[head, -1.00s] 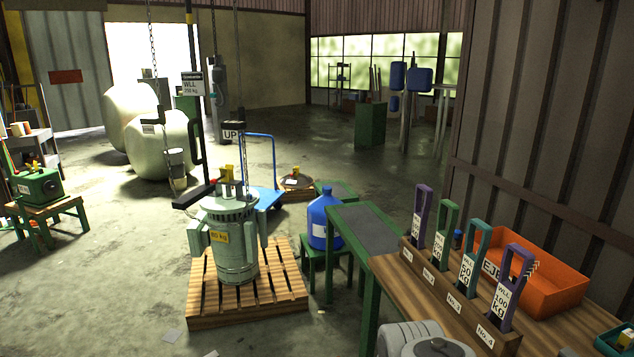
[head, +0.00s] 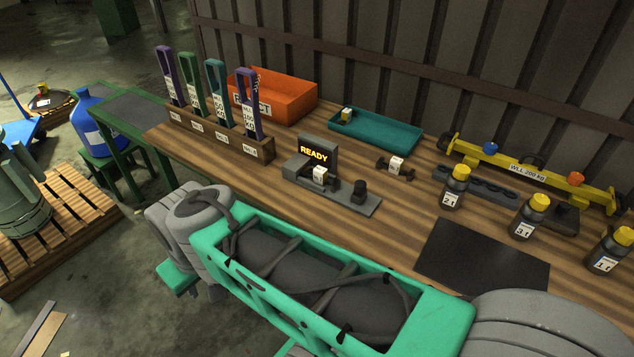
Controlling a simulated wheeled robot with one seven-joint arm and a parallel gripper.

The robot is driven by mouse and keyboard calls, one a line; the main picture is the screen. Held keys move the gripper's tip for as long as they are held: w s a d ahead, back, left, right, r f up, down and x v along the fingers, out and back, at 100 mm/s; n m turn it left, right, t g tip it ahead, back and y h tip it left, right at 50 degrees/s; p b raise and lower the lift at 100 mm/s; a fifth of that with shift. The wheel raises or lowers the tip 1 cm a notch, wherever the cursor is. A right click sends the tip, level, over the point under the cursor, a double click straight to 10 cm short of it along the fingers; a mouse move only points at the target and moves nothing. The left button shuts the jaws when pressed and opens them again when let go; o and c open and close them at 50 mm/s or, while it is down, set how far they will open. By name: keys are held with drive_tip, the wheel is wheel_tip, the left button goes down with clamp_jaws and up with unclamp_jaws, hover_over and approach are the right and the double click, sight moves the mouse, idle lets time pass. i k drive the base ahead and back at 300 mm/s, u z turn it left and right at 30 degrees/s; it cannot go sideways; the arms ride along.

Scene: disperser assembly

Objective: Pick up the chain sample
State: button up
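I cannot surely tell which thing is the chain sample. One candidate is a small dark piece with a white tag (head: 395,167), lying on the wooden bench. A similar tagged piece (head: 320,175) sits on a grey tester (head: 362,203) whose screen reads READY. My green and grey arm crosses the lower part of the head view, in front of the bench. My gripper is not in view.
A rack of tagged slings (head: 215,138) and an orange bin (head: 275,97) stand at the bench's left. A yellow beam (head: 530,170), several yellow-capped bottles (head: 455,187) and a black mat (head: 482,260) occupy the right. Bare bench shows around the tagged piece.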

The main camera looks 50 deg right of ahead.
sight(320, 174)
drive_tip(key=u, duration=0.55)
drive_tip(key=i, duration=0.7)
drive_tip(key=z, duration=1.6)
